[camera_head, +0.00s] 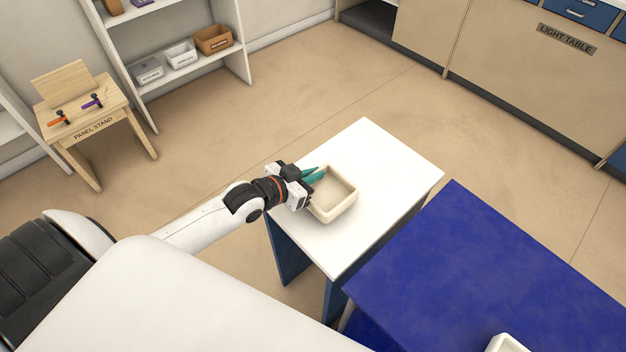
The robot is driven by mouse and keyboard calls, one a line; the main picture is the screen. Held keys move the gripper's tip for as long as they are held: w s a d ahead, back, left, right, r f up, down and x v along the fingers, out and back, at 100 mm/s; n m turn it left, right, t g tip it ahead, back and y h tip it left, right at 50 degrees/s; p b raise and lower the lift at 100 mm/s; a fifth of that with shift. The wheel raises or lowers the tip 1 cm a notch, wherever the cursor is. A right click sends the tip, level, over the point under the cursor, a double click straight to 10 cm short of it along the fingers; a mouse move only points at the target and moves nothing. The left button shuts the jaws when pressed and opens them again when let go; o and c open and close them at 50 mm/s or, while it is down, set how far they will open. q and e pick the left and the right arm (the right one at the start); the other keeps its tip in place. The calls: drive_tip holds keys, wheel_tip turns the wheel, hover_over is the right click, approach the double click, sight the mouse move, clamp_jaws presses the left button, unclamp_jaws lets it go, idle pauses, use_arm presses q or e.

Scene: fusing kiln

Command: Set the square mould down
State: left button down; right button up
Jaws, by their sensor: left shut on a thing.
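The square mould (346,207) is a cream, open-topped square dish with rounded corners. It is at or just above the white top of a small table (385,160); I cannot tell whether it touches. My left gripper (318,176) has teal fingertips and is shut on the mould's left wall. The mould looks about level and its inside is empty. My right gripper is not in view.
A blue-topped table (480,260) stands to the right of the white one, with another cream piece (506,343) at its lower edge. A wooden panel stand (92,122), white shelves with bins (181,54) and the light table cabinet (520,75) stand farther off.

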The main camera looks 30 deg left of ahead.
use_arm(q)
wheel_tip(320, 180, down, 2)
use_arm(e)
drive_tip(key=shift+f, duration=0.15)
use_arm(q)
drive_tip(key=c, duration=2)
unclamp_jaws()
drive_tip(key=shift+f, duration=0.2)
drive_tip(key=o, duration=0.5)
drive_tip(key=shift+c, duration=0.2)
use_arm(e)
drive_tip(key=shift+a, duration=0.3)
use_arm(q)
drive_tip(key=shift+r, duration=0.1)
drive_tip(key=shift+s+r, duration=0.1)
drive_tip(key=shift+r, duration=0.05)
drive_tip(key=p+v, duration=0.1)
drive_tip(key=v, duration=1)
drive_tip(key=shift+s+a+r, duration=0.15)
drive_tip(key=shift+s, duration=0.2)
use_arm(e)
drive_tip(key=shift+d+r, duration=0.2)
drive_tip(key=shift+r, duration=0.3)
